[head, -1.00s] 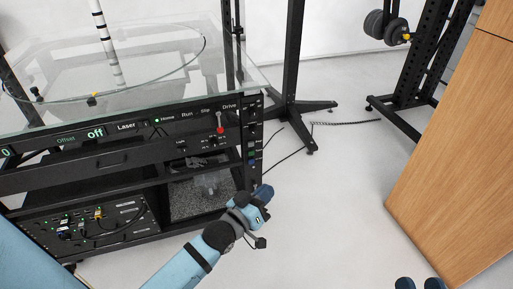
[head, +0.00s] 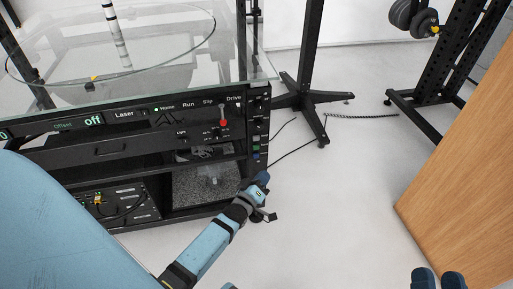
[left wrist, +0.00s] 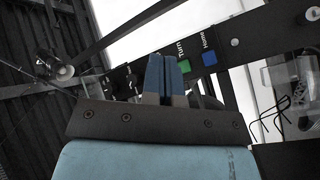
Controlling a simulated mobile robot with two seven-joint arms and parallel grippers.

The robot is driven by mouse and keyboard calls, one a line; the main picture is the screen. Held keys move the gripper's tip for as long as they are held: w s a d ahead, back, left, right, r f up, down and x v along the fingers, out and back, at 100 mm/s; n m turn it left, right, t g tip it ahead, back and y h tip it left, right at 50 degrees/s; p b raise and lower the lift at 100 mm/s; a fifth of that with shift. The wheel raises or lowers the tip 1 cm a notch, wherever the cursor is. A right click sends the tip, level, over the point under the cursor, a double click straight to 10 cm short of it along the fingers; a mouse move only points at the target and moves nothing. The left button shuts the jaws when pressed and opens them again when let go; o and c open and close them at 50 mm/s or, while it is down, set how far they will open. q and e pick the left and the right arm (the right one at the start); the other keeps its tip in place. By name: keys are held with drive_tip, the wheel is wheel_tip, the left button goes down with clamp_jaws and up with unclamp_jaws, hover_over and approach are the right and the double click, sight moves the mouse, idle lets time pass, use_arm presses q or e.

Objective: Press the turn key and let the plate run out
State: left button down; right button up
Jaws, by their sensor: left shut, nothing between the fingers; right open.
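The green Turn key (left wrist: 184,64) sits on the black key strip in the left wrist view, beside the blue Home key (left wrist: 209,58). In the head view the key strip (head: 257,142) runs down the console's right front corner. My left gripper (head: 263,179) is shut and empty, just below the strip's lower keys. In the left wrist view its fingertips (left wrist: 164,62) appear just left of the Turn key; I cannot tell whether they touch it. The clear round plate (head: 155,55) lies on top, with a yellow mark on its rim. My right gripper (head: 438,279) is open at the bottom edge.
The black console (head: 105,150) shows a green light by Home and the word off. A red-knobbed lever (head: 223,121) stands on its front. A wooden cabinet (head: 465,170) stands right, a black stand (head: 310,80) behind. Pale floor between is clear, with thin cables.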

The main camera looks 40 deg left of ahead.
sight(256, 147)
use_arm(q)
drive_tip(key=w+a+b, duration=0.3)
drive_tip(key=w+a, duration=0.3)
use_arm(e)
drive_tip(key=shift+w+f+g, duration=0.2)
drive_tip(key=shift+f+g, duration=0.1)
drive_tip(key=shift+f, duration=0.6)
drive_tip(key=shift+w+f+g, duration=0.15)
drive_tip(key=shift+f+g, duration=0.15)
drive_tip(key=shift+f, duration=0.6)
drive_tip(key=shift+f, duration=0.1)
use_arm(q)
drive_tip(key=shift+w+a+r, duration=0.1)
drive_tip(key=shift+w+a, duration=0.05)
idle(0.4)
drive_tip(key=shift+w+a, duration=0.2)
drive_tip(key=shift+a, duration=0.05)
use_arm(e)
drive_tip(key=shift+r, duration=0.2)
